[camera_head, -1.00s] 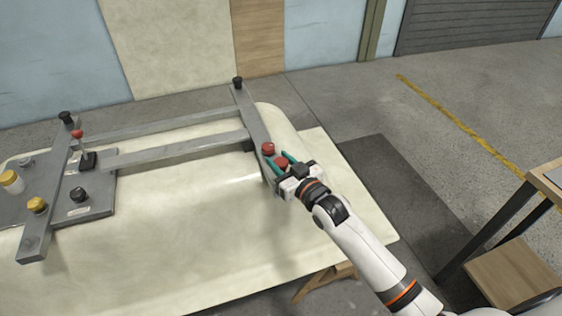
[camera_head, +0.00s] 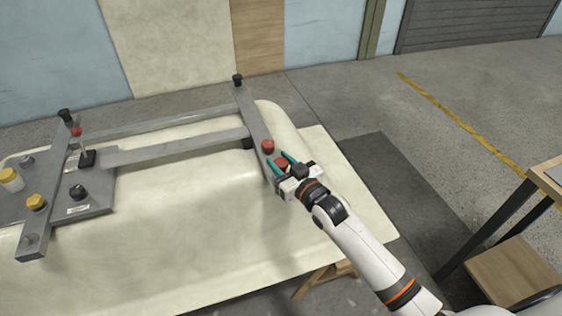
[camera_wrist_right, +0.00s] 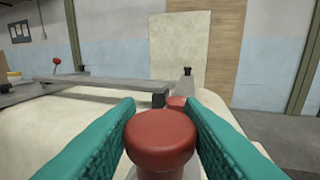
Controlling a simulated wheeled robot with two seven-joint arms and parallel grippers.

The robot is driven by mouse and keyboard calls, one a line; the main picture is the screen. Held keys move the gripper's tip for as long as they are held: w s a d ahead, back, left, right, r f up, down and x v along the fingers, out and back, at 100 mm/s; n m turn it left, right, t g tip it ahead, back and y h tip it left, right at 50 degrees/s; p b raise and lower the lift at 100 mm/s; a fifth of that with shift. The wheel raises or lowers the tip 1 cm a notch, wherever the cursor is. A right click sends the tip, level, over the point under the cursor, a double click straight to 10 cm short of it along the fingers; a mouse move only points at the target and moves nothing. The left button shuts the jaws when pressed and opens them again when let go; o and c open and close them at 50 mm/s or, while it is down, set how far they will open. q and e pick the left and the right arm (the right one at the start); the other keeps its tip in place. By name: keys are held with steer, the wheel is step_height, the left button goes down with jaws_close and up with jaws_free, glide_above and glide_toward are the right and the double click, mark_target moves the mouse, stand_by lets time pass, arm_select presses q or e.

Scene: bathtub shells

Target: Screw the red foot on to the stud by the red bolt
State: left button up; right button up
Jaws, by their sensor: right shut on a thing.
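The red foot (camera_head: 281,163) is a round red knob held between the teal fingers of my right gripper (camera_head: 284,162). In the right wrist view the foot (camera_wrist_right: 161,140) fills the space between both fingers (camera_wrist_right: 162,135), with its top upright. The red bolt (camera_head: 268,146) stands on the grey crossbar just beyond the foot; it also shows partly behind the foot in the wrist view (camera_wrist_right: 176,103). The stud is hidden under the foot and gripper, so I cannot tell how they meet. My left gripper is out of view.
The grey metal frame (camera_head: 175,155) lies across the cream bathtub shell (camera_head: 180,220). Black knobs (camera_head: 237,79), yellow caps (camera_head: 36,201) and a red-tipped lever (camera_head: 76,132) stand on the frame. A wooden-topped table (camera_head: 548,175) is at the right.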

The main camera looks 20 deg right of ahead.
steer(key=shift+f+b, duration=0.4)
steer(key=shift+f, duration=0.3)
steer(key=o, duration=1.1)
steer(key=shift+c, duration=0.2)
steer(key=v, duration=1.2)
